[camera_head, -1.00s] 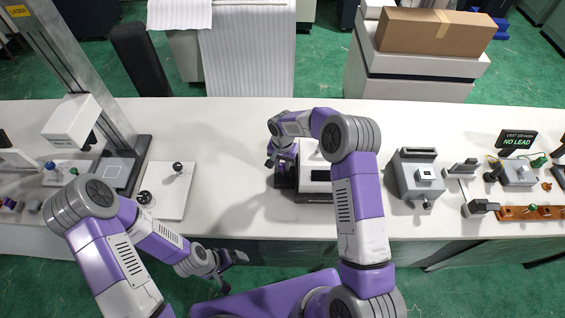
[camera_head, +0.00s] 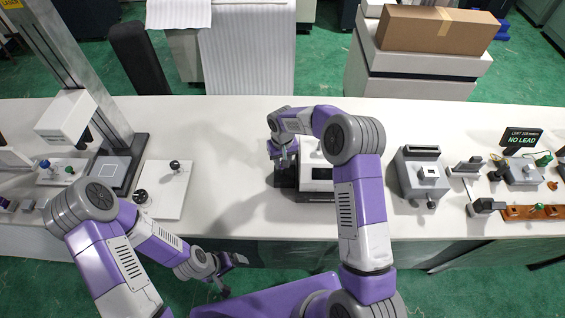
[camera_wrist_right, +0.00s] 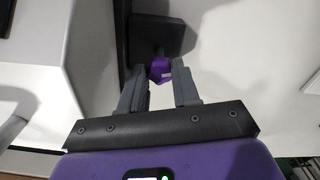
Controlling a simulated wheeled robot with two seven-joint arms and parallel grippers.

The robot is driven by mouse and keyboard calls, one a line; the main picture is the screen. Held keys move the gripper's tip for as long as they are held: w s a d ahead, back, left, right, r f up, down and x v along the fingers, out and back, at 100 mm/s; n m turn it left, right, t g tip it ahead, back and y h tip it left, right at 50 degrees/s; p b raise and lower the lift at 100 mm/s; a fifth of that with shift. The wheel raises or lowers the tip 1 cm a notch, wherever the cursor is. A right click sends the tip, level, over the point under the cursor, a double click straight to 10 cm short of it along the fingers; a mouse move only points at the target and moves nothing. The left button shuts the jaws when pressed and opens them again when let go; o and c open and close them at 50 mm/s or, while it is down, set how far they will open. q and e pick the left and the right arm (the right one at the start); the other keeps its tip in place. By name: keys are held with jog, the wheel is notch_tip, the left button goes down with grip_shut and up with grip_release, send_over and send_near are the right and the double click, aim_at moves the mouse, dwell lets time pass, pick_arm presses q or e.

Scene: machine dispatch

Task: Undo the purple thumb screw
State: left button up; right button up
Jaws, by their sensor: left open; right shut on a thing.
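The purple thumb screw (camera_wrist_right: 159,71) shows in the right wrist view, between the fingertips of my right gripper (camera_wrist_right: 160,78), which is shut on it. Behind it is a dark block (camera_wrist_right: 155,38) beside a light machine body. In the head view my right gripper (camera_head: 274,154) is at the left side of a white and black machine (camera_head: 318,178); the arm hides part of that machine, and I cannot make out the screw there. My left gripper (camera_head: 232,272) is open and empty, low in front of the table's front edge.
A white plate with black knobs (camera_head: 163,195) and a laser stand (camera_head: 120,165) are on the left of the white table (camera_head: 225,150). A grey device (camera_head: 420,178) and a NO LEAD sign (camera_head: 520,139) are on the right.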

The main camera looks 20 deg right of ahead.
jog(key=n, duration=0.3)
jog(key=shift+b, duration=0.35)
jog(key=n, duration=0.3)
jog(key=shift+n+b, duration=0.3)
jog(key=n, duration=1.2)
jog(key=shift+r+n, duration=0.1)
jog(key=shift+n, duration=0.3)
jog(key=n, duration=0.3)
jog(key=shift+p, duration=0.35)
jog(key=n, duration=0.4)
jog(key=shift+p, duration=0.3)
jog(key=n+p, duration=0.1)
jog(key=n, duration=0.4)
jog(key=shift+n, duration=0.3)
jog(key=n, duration=0.5)
jog(key=shift+p, duration=0.4)
jog(key=shift+r+n+p, duration=0.1)
jog(key=shift+n+p, duration=0.25)
jog(key=shift+n, duration=0.65)
jog(key=shift+w+n+p, duration=0.1)
jog(key=shift+n+p, duration=1)
jog(key=shift+n, duration=0.3)
